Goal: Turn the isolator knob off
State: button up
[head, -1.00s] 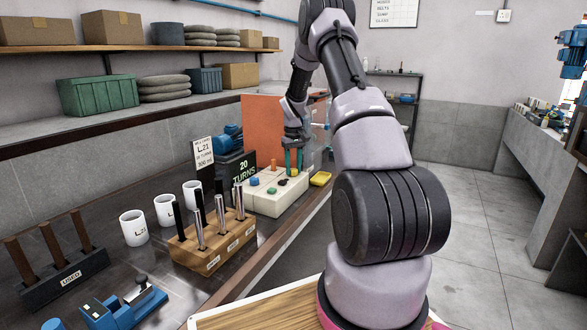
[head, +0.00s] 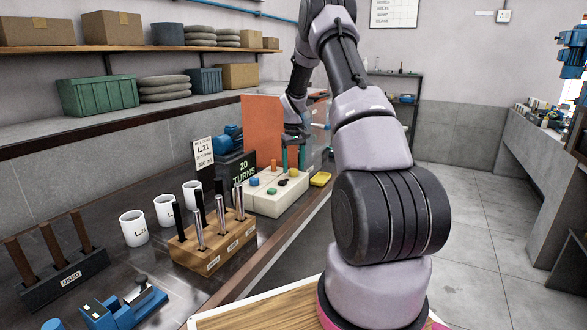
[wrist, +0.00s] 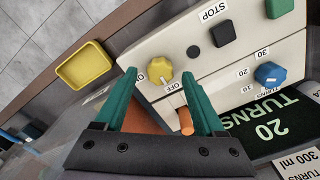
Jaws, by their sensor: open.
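The yellow isolator knob (wrist: 159,84) is on the pale control box (wrist: 240,60), beside an OFF label and another label that is partly hidden. In the head view the knob (head: 294,173) is small, on the box's top. My gripper (wrist: 155,80) is open. In the wrist view its two green fingers appear on either side of the knob, with no visible contact. In the head view my gripper (head: 293,157) hangs just above the box, over the knob. I cannot tell for sure which label the knob points to.
An orange peg (wrist: 186,120) stands close to the fingers. The box also carries a blue dial (wrist: 269,74), a black STOP button (wrist: 222,35) and a green button (wrist: 278,7). A yellow tray (head: 320,179) lies right of the box. A wooden rack (head: 212,240) stands nearer.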

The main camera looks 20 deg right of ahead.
notch_tip(320, 180, up, 10)
jog(key=shift+f, duration=0.2)
dwell(0.4)
notch_tip(320, 180, up, 13)
jog(key=m+t, duration=0.1)
jog(key=t, duration=0.1)
send_over(293, 170)
jog(key=s+a, duration=0.6)
jog(key=s, duration=0.1)
jog(key=s+a+r+m+t, duration=0.1)
jog(key=s+a+r+t, duration=0.1)
jog(key=s+a+r, duration=0.45)
jog(key=s+a+r+m+t+y, duration=0.1)
jog(key=s+a, duration=0.1)
jog(key=s, duration=0.9)
jog(key=s+a+m+t+y, duration=0.1)
jog(key=s+a+t, duration=0.1)
jog(key=s, duration=1)
jog(key=shift+s+a+r+m, duration=0.3)
jog(key=shift+a+r, duration=0.1)
jog(key=shift+a, duration=0.2)
